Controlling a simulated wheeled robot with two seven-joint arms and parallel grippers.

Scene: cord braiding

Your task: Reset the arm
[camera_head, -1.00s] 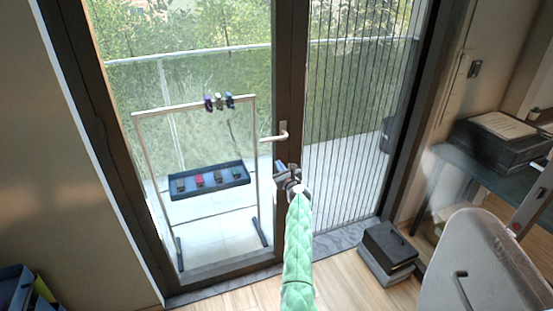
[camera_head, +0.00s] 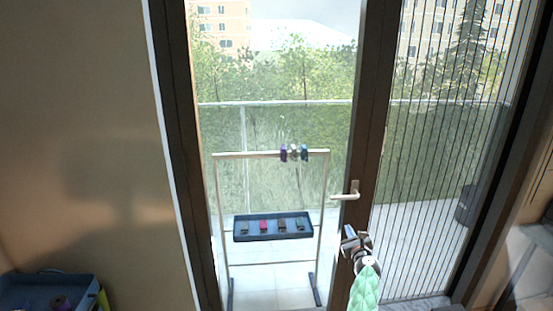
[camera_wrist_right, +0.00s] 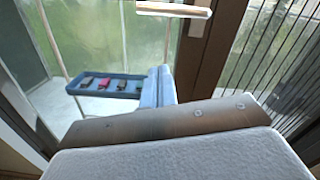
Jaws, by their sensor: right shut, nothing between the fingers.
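My right gripper (camera_head: 350,238) shows at the lower right of the head view, in front of the dark door frame and below the door handle. Its arm has a green padded sleeve. In the right wrist view its blue fingers (camera_wrist_right: 158,88) are together with nothing between them. My left gripper is in neither view. A light-coloured rack (camera_head: 270,155) stands on the left side of the door frame, with several small clips (camera_head: 294,153) on its top bar. A blue tray (camera_head: 240,231) on the rack holds several small dark and red pieces, and also shows in the right wrist view (camera_wrist_right: 110,78).
The door handle (camera_head: 345,196) is just above my right gripper. The dark door frame (camera_head: 372,120) is close behind it. A blue bin (camera_head: 30,290) with several items is at the bottom left. Vertical slats cover the right pane.

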